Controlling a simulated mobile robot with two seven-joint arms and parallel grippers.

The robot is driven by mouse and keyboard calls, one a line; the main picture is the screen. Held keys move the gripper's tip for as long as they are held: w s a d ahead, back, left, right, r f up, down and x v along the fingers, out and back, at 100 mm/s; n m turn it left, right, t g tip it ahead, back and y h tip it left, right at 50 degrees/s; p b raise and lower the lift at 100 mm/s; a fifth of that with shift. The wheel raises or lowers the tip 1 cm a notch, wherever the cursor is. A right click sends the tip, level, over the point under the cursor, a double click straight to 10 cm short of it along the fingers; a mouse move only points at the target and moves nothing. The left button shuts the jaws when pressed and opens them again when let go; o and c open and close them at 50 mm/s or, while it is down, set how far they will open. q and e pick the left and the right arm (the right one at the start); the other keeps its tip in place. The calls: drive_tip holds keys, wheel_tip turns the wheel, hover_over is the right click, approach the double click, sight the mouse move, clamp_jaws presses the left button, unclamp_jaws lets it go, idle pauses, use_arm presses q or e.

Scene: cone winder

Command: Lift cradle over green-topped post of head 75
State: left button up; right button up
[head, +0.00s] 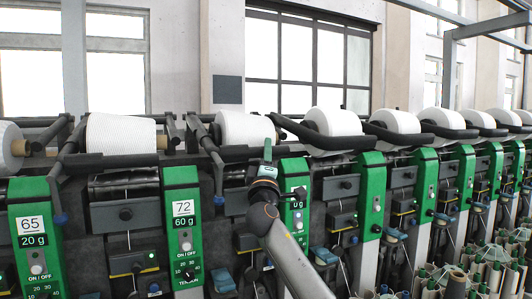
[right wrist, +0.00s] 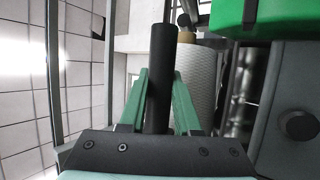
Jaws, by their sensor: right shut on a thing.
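My right gripper (head: 266,160) is in the middle of the head view, in front of the row of heads. In the right wrist view its two green fingers (right wrist: 158,105) are shut on a dark round bar, the cradle's handle (right wrist: 162,62). The cradle (head: 235,153) runs below a white cone (head: 245,128). The green-topped post (head: 293,180) just right of my gripper has its number plate largely hidden; only "0 g" reads clearly. A green post top (right wrist: 270,14) also shows in the right wrist view, right of the fingers and apart from them. My left gripper is not in view.
A green post marked 72 (head: 182,215) stands left of my arm, and one marked 65 (head: 33,235) at far left. More heads with white cones (head: 333,121) and black cradles (head: 400,134) continue right.

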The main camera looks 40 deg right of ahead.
clamp_jaws()
idle(0.8)
drive_tip(key=r+p, duration=0.1)
drive_tip(key=r, duration=0.1)
drive_tip(key=r+p, duration=0.2)
drive_tip(key=r, duration=0.1)
drive_tip(key=s+r+p, duration=0.1)
drive_tip(key=r+p, duration=0.1)
drive_tip(key=shift+a+r, duration=0.15)
drive_tip(key=shift+r+p, duration=0.55)
drive_tip(key=shift+f, duration=0.1)
drive_tip(key=o, duration=0.8)
unclamp_jaws()
drive_tip(key=shift+a+f, duration=0.1)
